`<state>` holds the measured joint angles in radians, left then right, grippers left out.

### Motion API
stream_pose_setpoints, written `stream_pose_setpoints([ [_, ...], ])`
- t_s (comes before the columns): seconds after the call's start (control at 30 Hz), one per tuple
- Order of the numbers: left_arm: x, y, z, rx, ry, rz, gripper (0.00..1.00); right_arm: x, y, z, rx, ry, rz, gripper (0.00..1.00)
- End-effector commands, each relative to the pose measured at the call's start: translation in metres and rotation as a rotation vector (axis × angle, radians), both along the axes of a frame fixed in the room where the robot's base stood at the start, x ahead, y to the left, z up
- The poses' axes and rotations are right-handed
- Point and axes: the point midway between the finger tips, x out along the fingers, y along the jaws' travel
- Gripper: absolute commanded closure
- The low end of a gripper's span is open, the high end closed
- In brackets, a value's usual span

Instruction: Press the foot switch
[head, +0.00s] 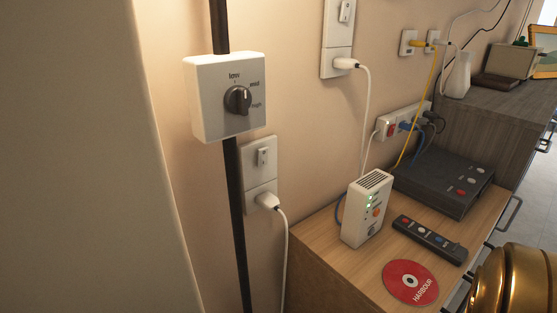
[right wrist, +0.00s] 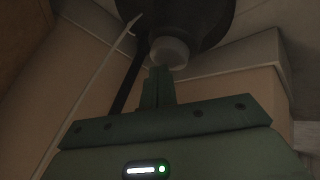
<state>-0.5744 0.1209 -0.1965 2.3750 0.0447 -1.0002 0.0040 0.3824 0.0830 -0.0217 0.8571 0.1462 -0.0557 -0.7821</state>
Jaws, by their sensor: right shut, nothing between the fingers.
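In the right wrist view my right gripper (right wrist: 160,72) is shut and empty. Its narrow fingers point at a short grey round button (right wrist: 169,52) on a dark round body (right wrist: 205,22), which looks like the foot switch. The fingertips overlap the lower edge of the button in this view; I cannot tell whether they touch it. The top of the dark body is cut off by the frame. The head view shows neither the foot switch nor either gripper.
In the right wrist view a pale cable (right wrist: 98,85) and a dark strip run beside the dark body. In the head view a dial box (head: 228,97) and sockets are on the wall. A wooden cabinet (head: 325,260) holds a white router (head: 366,210), remote (head: 430,240) and red disc (head: 398,275).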

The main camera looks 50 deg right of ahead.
Motion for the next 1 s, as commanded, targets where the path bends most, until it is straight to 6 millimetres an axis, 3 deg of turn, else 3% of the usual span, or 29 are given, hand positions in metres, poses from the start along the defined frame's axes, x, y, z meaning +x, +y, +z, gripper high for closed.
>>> stream_pose_setpoints([
  [1.0, 0.0003, -0.0001, -0.0002, 0.000, -0.001, 0.000, 0.52, -0.0003, -0.0004, -0.0088, -0.001, 0.001, 0.000, 1.00],
])
